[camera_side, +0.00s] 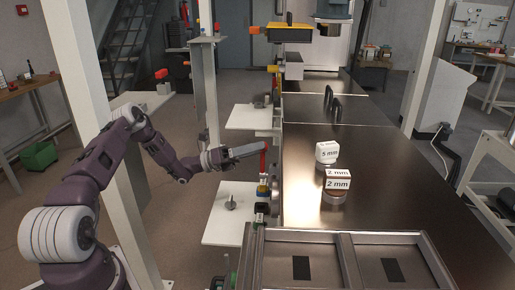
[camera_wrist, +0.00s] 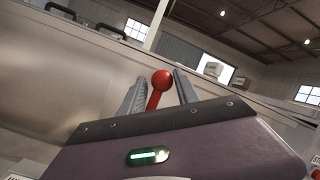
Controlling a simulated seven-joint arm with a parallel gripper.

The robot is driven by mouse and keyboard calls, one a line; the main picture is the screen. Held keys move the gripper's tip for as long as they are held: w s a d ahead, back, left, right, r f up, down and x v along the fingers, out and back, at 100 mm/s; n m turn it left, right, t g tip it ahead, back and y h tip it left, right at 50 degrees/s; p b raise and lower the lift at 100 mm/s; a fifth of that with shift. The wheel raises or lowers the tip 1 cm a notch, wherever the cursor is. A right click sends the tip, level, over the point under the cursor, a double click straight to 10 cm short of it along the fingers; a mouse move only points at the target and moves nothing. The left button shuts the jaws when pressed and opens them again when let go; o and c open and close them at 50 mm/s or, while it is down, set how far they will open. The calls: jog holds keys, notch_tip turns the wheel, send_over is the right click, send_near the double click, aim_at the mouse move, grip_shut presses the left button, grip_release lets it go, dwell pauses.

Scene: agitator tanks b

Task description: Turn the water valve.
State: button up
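A red valve lever (camera_side: 263,164) stands upright at the left edge of the dark table, above a small blue and yellow fitting (camera_side: 263,187). I take it to be the water valve's handle; no label on it is readable. In the wrist view the lever's round red knob (camera_wrist: 162,80) shows between the two fingers. My gripper (camera_side: 262,149) comes in from the left at the lever's height. In the wrist view my gripper (camera_wrist: 160,88) is open, with a finger on each side of the lever and gaps beside the knob. The lower stem is hidden behind the gripper body.
A white shelf (camera_side: 225,222) with a small grey knob sits below my gripper; another white shelf (camera_side: 250,118) is farther back. White blocks marked 2 mm (camera_side: 338,182) and 5 mm (camera_side: 327,152) stand on the dark table (camera_side: 390,205).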

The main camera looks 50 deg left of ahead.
jog(key=shift+o, duration=0.9)
jog(key=shift+r, duration=0.1)
jog(key=v, duration=0.7)
jog(key=s+d+r+m+g+y, duration=0.2)
jog(key=s+d+r+m+g, duration=0.1)
jog(key=s+d+m+g, duration=0.25)
jog(key=s+d+r+m+g+y, duration=0.1)
jog(key=s+d+r+m+g, duration=0.2)
jog(key=d+m+g, duration=0.35)
jog(key=s+d+r+m+g+y, duration=0.2)
jog(key=s+d+r+m+g, duration=0.15)
jog(key=d+m, duration=0.45)
jog(key=s+d+r+m+t+y, duration=0.1)
jog(key=s+r+m+t+y, duration=0.1)
jog(key=s+m+y, duration=0.3)
jog(key=s+r+m+t+y, duration=0.3)
jog(key=s+m+y, duration=0.2)
jog(key=s+m, duration=0.4)
jog(key=shift+s+d, duration=0.4)
jog(key=shift+s, duration=2.1)
jog(key=shift+r+t, duration=0.1)
jog(key=shift+t, duration=0.15)
